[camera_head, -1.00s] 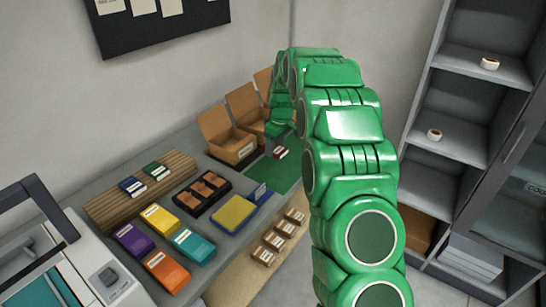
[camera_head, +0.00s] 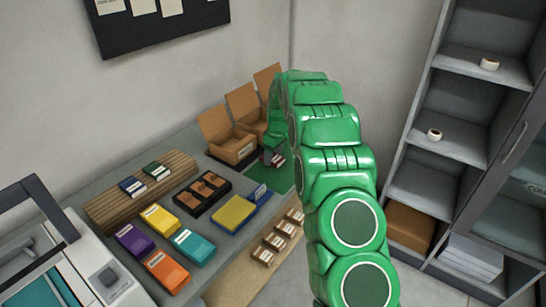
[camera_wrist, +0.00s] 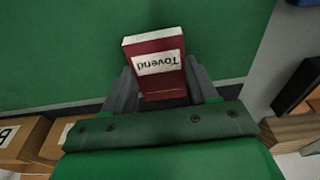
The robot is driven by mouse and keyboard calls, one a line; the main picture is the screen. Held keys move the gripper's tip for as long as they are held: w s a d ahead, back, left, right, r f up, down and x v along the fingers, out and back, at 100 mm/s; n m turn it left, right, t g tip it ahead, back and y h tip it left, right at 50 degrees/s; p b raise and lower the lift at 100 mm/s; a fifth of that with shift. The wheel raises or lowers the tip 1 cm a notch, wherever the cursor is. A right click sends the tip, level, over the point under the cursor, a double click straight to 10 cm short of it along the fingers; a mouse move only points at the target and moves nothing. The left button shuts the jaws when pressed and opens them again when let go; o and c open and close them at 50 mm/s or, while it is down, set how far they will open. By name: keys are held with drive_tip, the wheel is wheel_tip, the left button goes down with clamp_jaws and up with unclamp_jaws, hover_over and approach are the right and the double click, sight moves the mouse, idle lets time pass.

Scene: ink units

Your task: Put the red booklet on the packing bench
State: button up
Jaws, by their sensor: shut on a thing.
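The red booklet (camera_wrist: 158,84) has a white label reading "Tovend" and shows between the two grey fingers of my gripper (camera_wrist: 162,88) in the wrist view. My gripper is shut on it. In the head view the booklet (camera_head: 278,161) is small and partly covered by my gripper (camera_head: 273,154), over the green mat (camera_head: 262,178). The mat lies on the grey packing bench (camera_head: 200,225). In the wrist view the green mat (camera_wrist: 60,50) fills the area under and beyond the booklet. I cannot tell whether the booklet touches the mat.
Open cardboard boxes (camera_head: 228,143) stand behind the mat. A black divided tray (camera_head: 203,193), a yellow pad (camera_head: 233,213) and several coloured boxes (camera_head: 193,246) lie left of it. A wooden rack (camera_head: 140,190) holds two booklets. Grey shelves (camera_head: 425,180) stand at the right.

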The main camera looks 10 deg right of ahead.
drive_tip(key=shift+f, duration=0.35)
drive_tip(key=shift+f, duration=0.3)
